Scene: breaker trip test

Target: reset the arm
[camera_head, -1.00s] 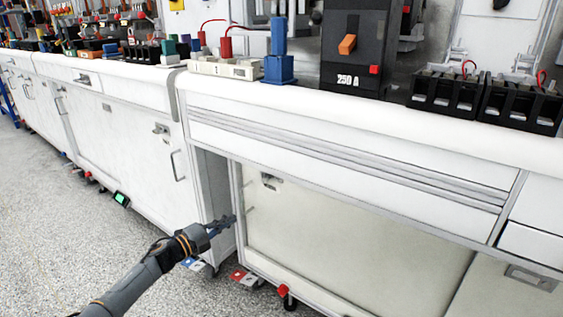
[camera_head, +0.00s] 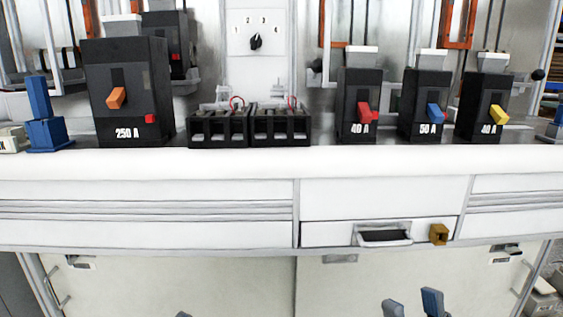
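My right gripper (camera_head: 412,304) shows at the bottom edge, right of centre. Its two blue-grey fingertips stand apart with nothing seen between them. It is in front of the white cabinet doors, below the drawer with the grey handle (camera_head: 384,237). A small grey tip at the bottom edge, left of centre, looks like my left gripper (camera_head: 183,314). The rest of it and both arms are out of frame.
A white bench (camera_head: 150,165) spans the view. On it stand a 250 A breaker (camera_head: 128,85) with an orange lever, two black terminal blocks, and three smaller breakers with red, blue and yellow levers. A yellow-brown block (camera_head: 438,235) sticks out beside the drawer handle.

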